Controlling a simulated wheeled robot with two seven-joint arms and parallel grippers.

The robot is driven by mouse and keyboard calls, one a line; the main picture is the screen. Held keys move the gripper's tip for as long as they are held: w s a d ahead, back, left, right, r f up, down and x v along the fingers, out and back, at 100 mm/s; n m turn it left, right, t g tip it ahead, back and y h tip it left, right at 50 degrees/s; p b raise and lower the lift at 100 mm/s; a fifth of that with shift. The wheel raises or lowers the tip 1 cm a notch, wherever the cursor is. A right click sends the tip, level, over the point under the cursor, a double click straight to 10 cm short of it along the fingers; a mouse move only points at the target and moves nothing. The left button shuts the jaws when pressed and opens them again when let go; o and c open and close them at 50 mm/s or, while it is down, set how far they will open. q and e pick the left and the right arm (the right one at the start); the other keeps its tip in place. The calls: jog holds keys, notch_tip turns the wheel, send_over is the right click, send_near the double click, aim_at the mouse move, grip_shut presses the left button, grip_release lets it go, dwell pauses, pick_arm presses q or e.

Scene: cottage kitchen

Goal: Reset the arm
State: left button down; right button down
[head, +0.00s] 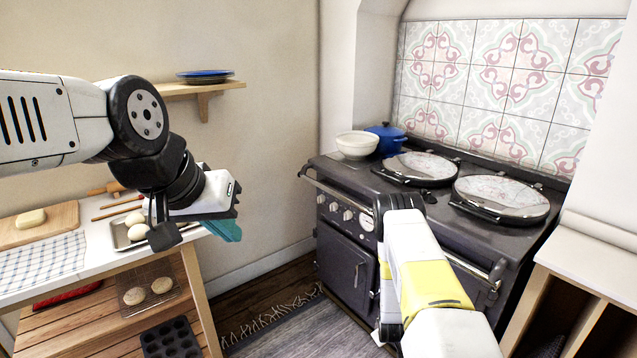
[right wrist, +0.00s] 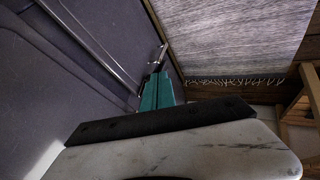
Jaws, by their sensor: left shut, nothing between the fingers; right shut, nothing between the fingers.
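My left gripper (head: 227,230) comes in from the left in the head view, with its teal fingertips together and nothing between them. It hangs in the air in front of the wall, at the right end of the wooden worktable. My right arm reaches up in front of the stove in the head view, and its gripper is hidden there. In the right wrist view my right gripper (right wrist: 157,92) shows its teal fingers shut and empty, close beside the dark front of the stove (right wrist: 60,75) and its metal rail.
The dark stove (head: 345,262) has two round lids, a white bowl (head: 357,144) and a blue pot (head: 386,138). The worktable (head: 95,262) holds a cutting board (head: 40,228), a checked cloth (head: 42,262) and a tray of dough. A striped rug (head: 290,330) covers the floor between them.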

jog(key=w+a+r+m+y, duration=0.1)
jog(key=w+r, duration=0.2)
jog(key=r, duration=0.8)
jog(key=w+a+r+m, duration=0.15)
jog(key=w+r, duration=0.25)
jog(key=r, duration=0.6)
jog(key=s+a+r+m+y, duration=0.1)
jog(key=s+r, duration=0.1)
jog(key=r, duration=0.7)
jog(key=s+a+r+m, duration=0.1)
jog(key=s+a+r, duration=0.1)
jog(key=r, duration=0.7)
jog(key=s+a+r+y, duration=0.1)
jog(key=s+r, duration=0.2)
jog(key=r, duration=0.3)
jog(key=s+a+r, duration=0.1)
jog(key=s+r, duration=0.3)
jog(key=r, duration=0.1)
jog(key=s+a+r, duration=0.1)
jog(key=s+r, duration=0.4)
jog(key=s, duration=0.6)
jog(key=s+r+y, duration=0.1)
jog(key=s+r, duration=0.5)
jog(key=s, duration=0.6)
jog(key=shift+s+a+r+m+g, duration=0.15)
jog(key=shift+s+a+m+g, duration=0.1)
jog(key=shift+a+m+g, duration=0.15)
